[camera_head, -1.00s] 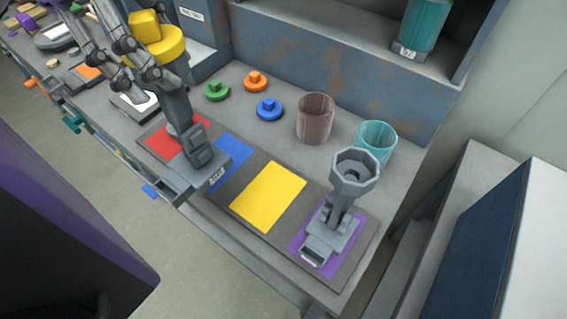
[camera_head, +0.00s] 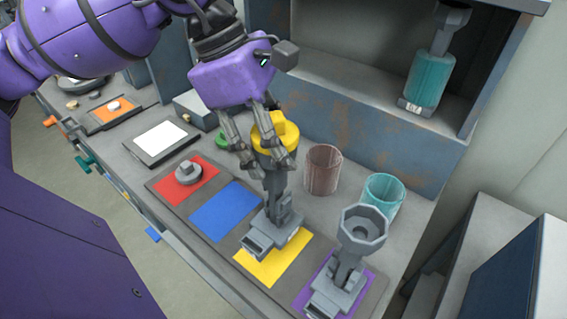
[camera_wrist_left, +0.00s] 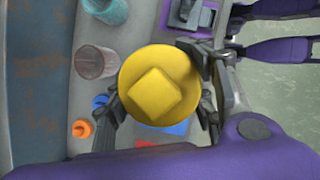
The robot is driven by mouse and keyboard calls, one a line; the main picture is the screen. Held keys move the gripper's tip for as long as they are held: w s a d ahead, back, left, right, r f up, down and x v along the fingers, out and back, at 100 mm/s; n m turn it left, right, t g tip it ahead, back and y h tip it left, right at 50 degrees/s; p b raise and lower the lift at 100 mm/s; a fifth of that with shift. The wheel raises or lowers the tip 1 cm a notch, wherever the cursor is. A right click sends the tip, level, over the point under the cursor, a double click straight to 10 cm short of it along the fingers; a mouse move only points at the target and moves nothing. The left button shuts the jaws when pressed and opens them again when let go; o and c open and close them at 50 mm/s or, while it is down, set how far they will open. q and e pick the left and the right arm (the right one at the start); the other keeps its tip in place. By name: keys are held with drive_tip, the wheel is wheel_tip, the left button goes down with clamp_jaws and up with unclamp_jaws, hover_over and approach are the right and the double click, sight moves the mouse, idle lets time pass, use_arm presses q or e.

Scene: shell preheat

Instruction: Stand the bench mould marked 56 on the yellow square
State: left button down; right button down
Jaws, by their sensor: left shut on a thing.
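My left gripper (camera_head: 262,152) is shut around the upper part of a grey bench mould (camera_head: 277,200) with a yellow top (camera_head: 276,132). The mould looks upright, with its base over the upper part of the yellow square (camera_head: 267,274); I cannot tell whether it touches the square. Its label is too small to read. In the left wrist view the round yellow top (camera_wrist_left: 160,88) with a square knob sits between the fingers and hides the mould below. A second grey mould (camera_head: 347,275) with an open octagonal cup stands on the purple square. My right gripper is not in view.
A grey knobbed disc (camera_head: 188,173) lies on the red square (camera_head: 205,171); the blue square (camera_head: 225,212) looks bare. Brown (camera_head: 323,170) and teal (camera_head: 379,198) cups stand behind. A teal-bodied item (camera_head: 429,85) is on the shelf.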

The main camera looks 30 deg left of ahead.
sight(268, 198)
use_arm(q)
drive_tip(key=shift+w+d+f, duration=0.45)
drive_tip(key=shift+w+f, duration=0.05)
drive_tip(key=shift+f, duration=0.15)
wheel_tip(268, 198, down, 3)
drive_tip(key=shift+f, duration=0.15)
drive_tip(key=c, duration=0.7)
unclamp_jaws()
drive_tip(key=shift+f, duration=0.15)
drive_tip(key=shift+c, duration=0.2)
